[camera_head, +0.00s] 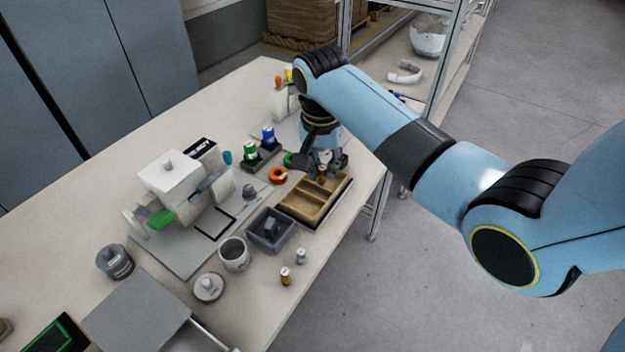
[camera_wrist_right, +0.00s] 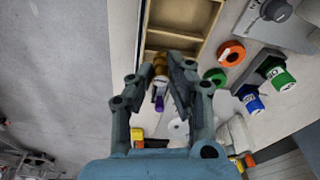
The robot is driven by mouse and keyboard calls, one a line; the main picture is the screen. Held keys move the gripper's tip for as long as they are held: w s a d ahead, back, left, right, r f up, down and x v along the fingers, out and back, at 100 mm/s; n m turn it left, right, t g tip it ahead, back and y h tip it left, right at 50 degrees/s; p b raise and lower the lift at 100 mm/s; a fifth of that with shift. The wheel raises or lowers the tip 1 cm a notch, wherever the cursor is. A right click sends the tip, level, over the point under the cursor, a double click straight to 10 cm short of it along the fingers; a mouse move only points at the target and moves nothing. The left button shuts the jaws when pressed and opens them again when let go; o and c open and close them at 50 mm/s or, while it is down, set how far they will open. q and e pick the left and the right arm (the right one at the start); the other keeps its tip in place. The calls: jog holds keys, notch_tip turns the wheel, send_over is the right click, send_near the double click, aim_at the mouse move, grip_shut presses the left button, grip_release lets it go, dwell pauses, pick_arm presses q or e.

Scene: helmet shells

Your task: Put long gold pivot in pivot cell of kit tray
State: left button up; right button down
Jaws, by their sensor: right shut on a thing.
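The wooden kit tray (camera_head: 300,219) lies near the table's right edge in the head view, its compartments open upward. It also shows at the top of the right wrist view (camera_wrist_right: 144,28). My right gripper (camera_head: 322,172) is at the tray's far end, pointing down. In the right wrist view my right gripper (camera_wrist_right: 162,68) is shut on a gold piece, the long gold pivot (camera_wrist_right: 160,60), close to the tray's end compartment. The fingers partly hide the pivot, and I cannot tell whether it touches the tray. My left gripper is not in view.
A grey bin (camera_head: 264,239) stands beside the tray, with a white cup (camera_head: 234,254) nearby. An orange ring (camera_head: 278,175) lies left of the tray. A small gold-and-dark piece (camera_head: 286,277) and a silver one (camera_head: 301,257) stand near the front edge. A white-and-purple item (camera_wrist_right: 159,101) is beside my fingers.

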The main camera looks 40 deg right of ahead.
jog(key=shift+w+a+f, duration=0.15)
jog(key=shift+w+f, duration=0.3)
jog(key=shift+w, duration=0.1)
jog(key=shift+w+a+f, duration=0.15)
jog(key=shift+w+f, duration=0.3)
jog(key=shift+w, duration=0.05)
notch_tip(320, 180, down, 3)
jog(key=shift+f, duration=0.35)
jog(key=c, duration=1.3)
grip_release()
jog(key=shift+f, duration=0.1)
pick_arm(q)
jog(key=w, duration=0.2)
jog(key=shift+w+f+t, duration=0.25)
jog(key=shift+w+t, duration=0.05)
pick_arm(e)
jog(key=shift+o, duration=0.2)
jog(key=shift+r, duration=0.25)
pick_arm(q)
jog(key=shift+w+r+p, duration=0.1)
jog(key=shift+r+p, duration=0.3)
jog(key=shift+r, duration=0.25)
pick_arm(e)
notch_tip(320, 180, up, 12)
jog(key=a, duration=0.1)
jog(key=shift+s, duration=0.45)
